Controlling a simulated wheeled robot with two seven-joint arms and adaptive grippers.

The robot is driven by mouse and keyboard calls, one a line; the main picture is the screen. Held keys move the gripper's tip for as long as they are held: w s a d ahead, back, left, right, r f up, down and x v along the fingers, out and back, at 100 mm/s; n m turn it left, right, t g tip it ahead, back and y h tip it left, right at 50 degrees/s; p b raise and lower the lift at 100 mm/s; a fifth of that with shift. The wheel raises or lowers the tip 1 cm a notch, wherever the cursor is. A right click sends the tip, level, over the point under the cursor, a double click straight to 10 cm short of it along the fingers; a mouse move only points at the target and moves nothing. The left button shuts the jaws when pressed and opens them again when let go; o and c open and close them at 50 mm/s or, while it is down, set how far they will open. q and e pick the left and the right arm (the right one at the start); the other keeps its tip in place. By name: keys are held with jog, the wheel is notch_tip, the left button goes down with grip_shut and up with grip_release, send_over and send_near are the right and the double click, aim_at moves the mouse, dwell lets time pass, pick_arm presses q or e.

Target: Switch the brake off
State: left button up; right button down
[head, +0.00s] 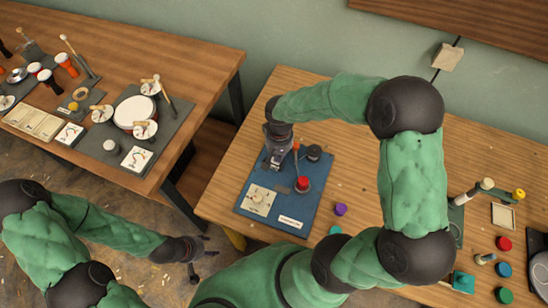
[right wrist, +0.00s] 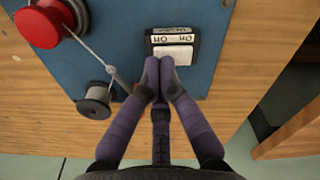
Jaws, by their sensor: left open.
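A blue board (head: 238,202) lies on the right-hand wooden table. In the right wrist view, a switch (right wrist: 173,52) in a black frame is on the board (right wrist: 120,20), with a white rocker and upside-down "On" and "Off" lettering. Its small label is hard to read. My right gripper (head: 273,163) is over the board's far left part. In the right wrist view its fingertips (right wrist: 160,64) are together at the switch's near edge, hiding part of it; contact is unclear. My left gripper (head: 208,258) is open and empty, low over the floor, away from the board.
A red knob (head: 302,184), a dark spool (head: 313,152) and a dial card (head: 258,200) are on the board. A purple piece (head: 340,209) lies beside it. The left table (head: 205,80) holds drums and tools. Coloured pieces and a hammer (head: 470,192) are at right.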

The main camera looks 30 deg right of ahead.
jog(key=shift+r+p, duration=2)
jog(key=shift+r, duration=1)
